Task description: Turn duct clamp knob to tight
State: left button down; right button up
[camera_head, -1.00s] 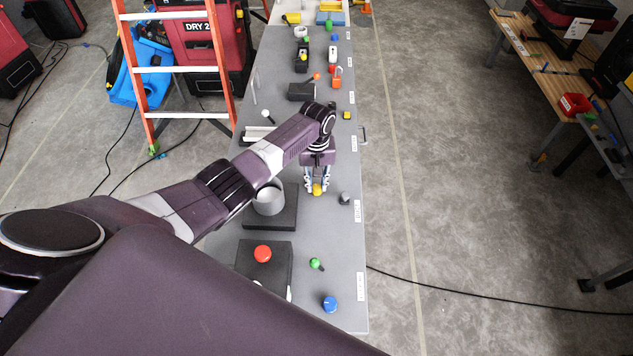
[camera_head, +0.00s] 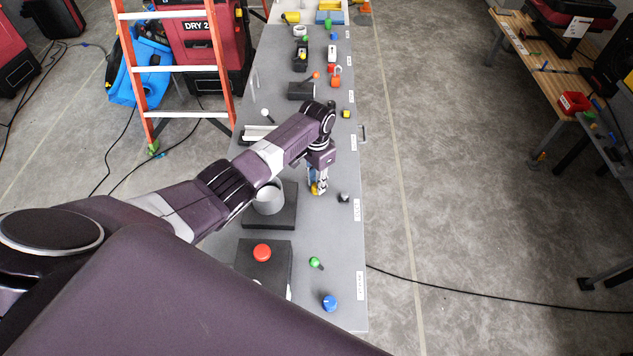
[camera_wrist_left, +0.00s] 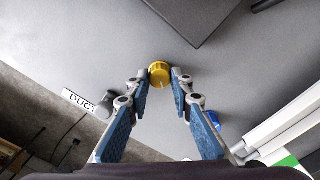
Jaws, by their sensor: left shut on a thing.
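The duct clamp knob is a round yellow knob (camera_wrist_left: 160,73) standing on the grey bench. In the head view the yellow knob (camera_head: 315,189) is partly hidden by my left gripper (camera_head: 318,187), which reaches down over it. In the left wrist view my left gripper (camera_wrist_left: 160,77) has its blue-padded fingers apart at the base, with the fingertips closed in on both sides of the knob. My right gripper is not in view.
A grey cylinder on a dark plate (camera_head: 285,218) stands just left of the gripper. A small dark knob (camera_head: 344,198) stands to the right. A red button box (camera_head: 251,265), a green knob (camera_head: 314,262) and a blue knob (camera_head: 330,303) are nearer. An orange ladder (camera_head: 175,69) stands left of the bench.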

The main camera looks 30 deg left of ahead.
pick_arm(q)
jog(key=m, duration=0.5)
jog(key=shift+m, duration=0.3)
jog(key=m+b, duration=0.1)
jog(key=m, duration=0.4)
jog(key=shift+m, duration=0.3)
jog(key=shift+r, duration=0.1)
jog(key=c, duration=1.7)
grip_release()
notch_tip(320, 180, up, 12)
